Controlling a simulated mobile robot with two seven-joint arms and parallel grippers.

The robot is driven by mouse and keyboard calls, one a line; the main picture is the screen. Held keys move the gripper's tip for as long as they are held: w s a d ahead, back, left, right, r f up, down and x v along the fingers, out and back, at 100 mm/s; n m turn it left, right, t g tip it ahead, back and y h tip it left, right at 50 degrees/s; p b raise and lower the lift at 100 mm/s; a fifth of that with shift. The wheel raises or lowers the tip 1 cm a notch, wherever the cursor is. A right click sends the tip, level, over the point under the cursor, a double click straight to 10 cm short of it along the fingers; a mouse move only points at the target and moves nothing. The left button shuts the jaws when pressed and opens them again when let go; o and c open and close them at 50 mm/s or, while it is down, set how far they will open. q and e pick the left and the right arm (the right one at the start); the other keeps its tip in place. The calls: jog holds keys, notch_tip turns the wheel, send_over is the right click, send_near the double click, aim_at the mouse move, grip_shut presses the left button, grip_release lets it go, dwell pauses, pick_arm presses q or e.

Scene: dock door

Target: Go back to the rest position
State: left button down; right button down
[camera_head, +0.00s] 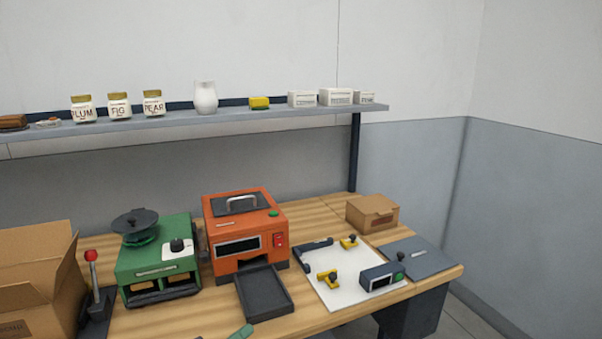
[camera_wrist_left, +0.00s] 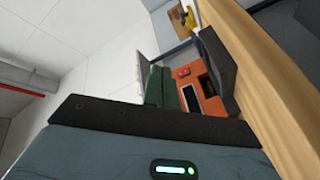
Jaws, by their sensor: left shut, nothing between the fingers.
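My left gripper (camera_head: 243,331) shows only as a small green tip at the bottom edge of the head view, in front of the bench. The rest of that arm is out of the frame. In the left wrist view, its two dark green fingers (camera_wrist_left: 163,88) lie side by side, shut, with nothing between them. Past them in that view stands the orange machine (camera_wrist_left: 190,88), with the wooden bench edge on the right. My right gripper is in neither view.
On the bench (camera_head: 200,318) stand an open cardboard box (camera_head: 30,262), red-knobbed lever (camera_head: 93,270), green machine (camera_head: 155,262), orange machine (camera_head: 235,228) with a dark tray (camera_head: 264,293), white board (camera_head: 340,290) with fixtures and a small carton (camera_head: 372,212). A shelf (camera_head: 200,121) runs above.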

pick_arm(q)
jog(key=s+a+f+g+y, duration=0.15)
jog(key=s+f+y, duration=0.35)
jog(key=s+f, duration=1.05)
jog(key=s+a+f+m+g+y, duration=0.1)
jog(key=s+a+f+y, duration=0.1)
jog(key=s+f, duration=0.4)
jog(key=s+a+f+m+g+y, duration=0.2)
jog(key=s+a+f, duration=0.3)
jog(key=s, duration=0.6)
jog(key=shift+s+f+y, duration=0.2)
jog(key=shift+f+y, duration=0.3)
jog(key=shift+f, duration=0.35)
jog(key=shift+g, duration=0.25)
